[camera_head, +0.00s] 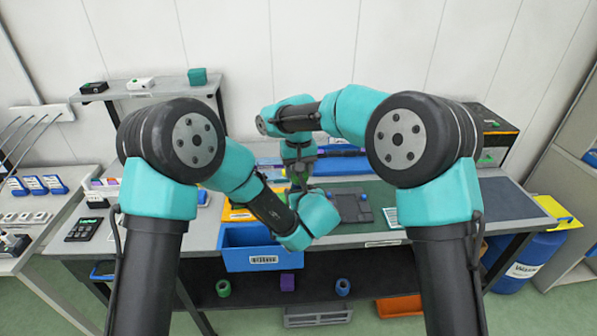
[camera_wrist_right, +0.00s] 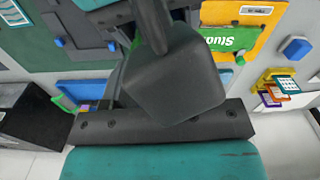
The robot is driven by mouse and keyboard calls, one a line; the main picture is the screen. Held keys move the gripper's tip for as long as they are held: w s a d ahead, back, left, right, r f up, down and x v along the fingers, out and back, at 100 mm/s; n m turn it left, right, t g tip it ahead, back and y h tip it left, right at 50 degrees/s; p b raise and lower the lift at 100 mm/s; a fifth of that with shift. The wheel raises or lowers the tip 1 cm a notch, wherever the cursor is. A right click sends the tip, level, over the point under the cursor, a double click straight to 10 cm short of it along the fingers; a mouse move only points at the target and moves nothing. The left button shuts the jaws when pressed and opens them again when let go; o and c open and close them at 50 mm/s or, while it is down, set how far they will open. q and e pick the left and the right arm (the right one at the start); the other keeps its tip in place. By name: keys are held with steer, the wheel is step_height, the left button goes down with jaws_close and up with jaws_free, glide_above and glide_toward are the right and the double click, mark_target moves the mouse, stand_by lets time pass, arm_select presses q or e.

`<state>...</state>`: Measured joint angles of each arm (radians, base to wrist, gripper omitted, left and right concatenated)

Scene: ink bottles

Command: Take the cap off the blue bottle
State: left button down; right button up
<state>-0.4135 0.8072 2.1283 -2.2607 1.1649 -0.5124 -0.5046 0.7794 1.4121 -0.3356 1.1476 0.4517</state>
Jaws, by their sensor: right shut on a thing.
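My right gripper (camera_head: 298,178) reaches down over the middle of the bench, beyond my left wrist. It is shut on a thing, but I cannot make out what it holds. In the right wrist view a dark, rounded gripper part blocks the middle, and the fingertips are not clear. My left arm's teal wrist is in front of the right gripper in the head view. The left gripper's fingers are hidden behind that wrist. I cannot clearly pick out the blue bottle or its cap in either view.
A blue bin (camera_head: 262,259) stands at the bench's front edge, below my left wrist. A dark plate with small knobs (camera_head: 352,208) lies on the green mat (camera_head: 385,198) to the right. A yellow-orange tray (camera_wrist_right: 238,40) and a blue faceted piece (camera_wrist_right: 295,48) show in the right wrist view.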

steer(key=shift+r, duration=0.1)
steer(key=shift+r, duration=1.9)
